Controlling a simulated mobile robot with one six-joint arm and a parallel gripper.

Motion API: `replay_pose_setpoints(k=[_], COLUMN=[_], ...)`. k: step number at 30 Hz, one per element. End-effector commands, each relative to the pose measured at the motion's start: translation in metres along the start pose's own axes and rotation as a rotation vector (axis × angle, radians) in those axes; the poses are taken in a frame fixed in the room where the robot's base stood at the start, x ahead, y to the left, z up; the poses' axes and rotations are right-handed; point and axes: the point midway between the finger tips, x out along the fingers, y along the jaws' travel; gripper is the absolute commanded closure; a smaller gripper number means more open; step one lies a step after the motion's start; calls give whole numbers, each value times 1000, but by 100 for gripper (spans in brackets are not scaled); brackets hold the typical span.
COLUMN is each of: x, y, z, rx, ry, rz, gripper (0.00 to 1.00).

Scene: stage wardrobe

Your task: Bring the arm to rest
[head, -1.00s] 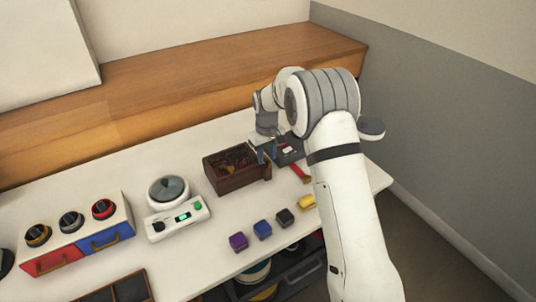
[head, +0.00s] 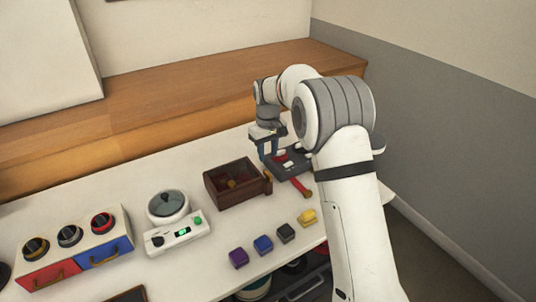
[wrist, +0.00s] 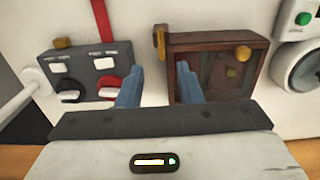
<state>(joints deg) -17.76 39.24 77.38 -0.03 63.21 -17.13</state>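My gripper (head: 267,150) is above the far part of the white table, near the gap between a dark wooden box and a dark grey switch box. In the wrist view my gripper (wrist: 159,68) shows two blue fingers standing apart with nothing between them, so it is open and empty. My arm reaches up from the lower right of the head view and bends over toward the table.
The wooden box (head: 220,194) and the switch box (wrist: 100,57) with its red lever stand near my gripper. Several small cubes, including a purple one (head: 238,257), line the front edge. A lidded cooker (head: 168,207) and a knobbed drawer unit (head: 60,268) stand left.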

Motion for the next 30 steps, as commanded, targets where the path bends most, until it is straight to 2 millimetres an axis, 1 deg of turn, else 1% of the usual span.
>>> replay_pose_setpoints(k=[8, 11, 13, 14, 15, 17, 18, 20, 21, 23, 24, 25, 26, 27, 29, 30], x=[0, -12, -28, -35, -46, -62, -71, -84, -91, -101, -107, -111, -114, -118, -122, -124], y=[0, 4, 8, 10, 12, 14, 16, 16, 17, 16, 15, 14, 12, 10, 6, 3], z=[0, 11, 27, 36, 50, 73, 89, 113, 129, 154, 171, 183, 196, 213, 239, 255], rx=[0, 19, 47, 62, 83, 118, 142, 178, 202, 237, 261, 278, 296, 321, 356, 381], ry=[0, 9, 20, 25, 33, 46, 54, 66, 74, 86, 95, 101, 108, 115, 127, 136], rz=[0, 3, 7, 8, 11, 15, 17, 21, 24, 28, 31, 33, 35, 38, 42, 45], gripper=[67, 67, 67, 67, 67, 67, 67, 67, 67, 67, 67, 67, 67, 67, 67, 67])
